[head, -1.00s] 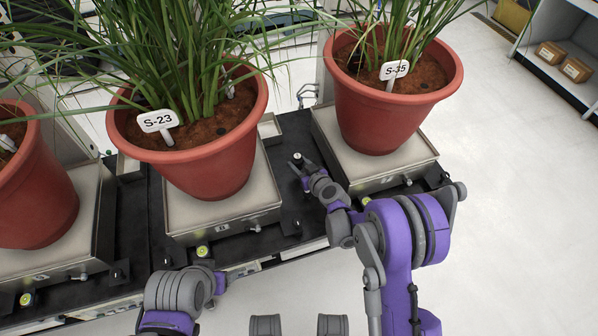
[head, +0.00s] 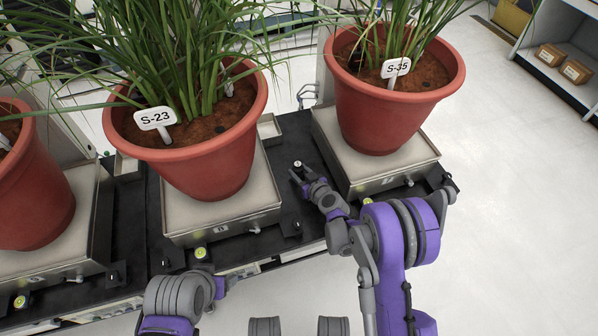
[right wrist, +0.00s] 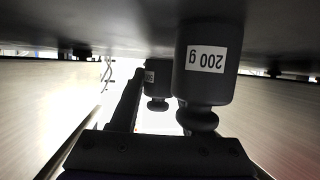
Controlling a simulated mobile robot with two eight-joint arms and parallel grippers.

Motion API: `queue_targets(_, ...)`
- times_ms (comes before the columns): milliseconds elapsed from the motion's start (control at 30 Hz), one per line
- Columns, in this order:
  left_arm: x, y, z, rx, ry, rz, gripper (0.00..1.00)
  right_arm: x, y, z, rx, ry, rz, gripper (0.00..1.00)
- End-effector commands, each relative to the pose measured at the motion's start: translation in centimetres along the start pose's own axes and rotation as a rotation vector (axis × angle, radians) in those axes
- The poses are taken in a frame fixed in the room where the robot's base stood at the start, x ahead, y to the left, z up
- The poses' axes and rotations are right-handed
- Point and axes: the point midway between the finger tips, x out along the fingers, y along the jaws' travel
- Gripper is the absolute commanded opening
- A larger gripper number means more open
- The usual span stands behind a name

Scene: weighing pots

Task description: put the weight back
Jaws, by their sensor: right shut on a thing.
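My right gripper (head: 299,174) is over the black bench strip between the two right-hand scales, its jaws shut on a small dark weight (head: 298,163). In the right wrist view, which is upside down, a dark cylindrical weight (right wrist: 208,75) with a knob and a white "200 g" label is close up. One dark finger (right wrist: 126,100) shows left of it; the other is not clear. The weight's base is at or very near the dark surface; I cannot tell if it touches. A second knobbed weight (right wrist: 157,88) is behind, its label partly hidden. My left gripper is hidden behind its arm.
Pot S-23 (head: 195,170) stands on the middle scale (head: 225,217); pot S-35 (head: 385,115) on the right scale (head: 400,172). Another pot (head: 30,190) is at left. Grass leaves hang over the back. The scale sides closely flank my right gripper. Open floor is at right.

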Motion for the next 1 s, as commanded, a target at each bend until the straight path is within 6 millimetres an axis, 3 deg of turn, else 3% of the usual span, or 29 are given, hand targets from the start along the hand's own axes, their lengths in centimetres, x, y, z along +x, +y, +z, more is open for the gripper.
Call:
queue_targets(67,0.3,0.0,0.1,0.0,-0.001,0.0,0.69,0.2,-0.3,0.9,0.003,-0.004,-0.007,0.0)
queue_targets(100,0.3,0.0,0.1,0.0,-0.001,0.0,0.69,0.2,-0.3,1.0,0.002,-0.005,-0.009,0.52)
queue_targets(233,0.3,0.0,0.1,0.0,-0.001,0.0,0.69,0.2,-0.3,1.0,0.003,-0.006,-0.01,0.75)
queue_targets(533,0.3,0.0,0.1,0.0,-0.001,0.0,0.69,0.2,-0.4,1.0,0.004,-0.007,-0.012,0.76)
queue_targets(667,-0.6,0.0,-0.2,0.0,0.002,0.0,0.69,-0.2,-0.4,0.0,0.004,-0.006,-0.012,0.76)
queue_targets(767,-0.9,0.0,-0.3,0.0,0.003,0.0,0.69,-1.8,-0.3,-0.3,0.005,-0.006,-0.009,0.76)
queue_targets(1000,-1.9,0.0,-0.6,0.0,0.007,0.0,0.69,-7.3,-0.2,-0.5,0.002,-0.004,-0.006,0.76)
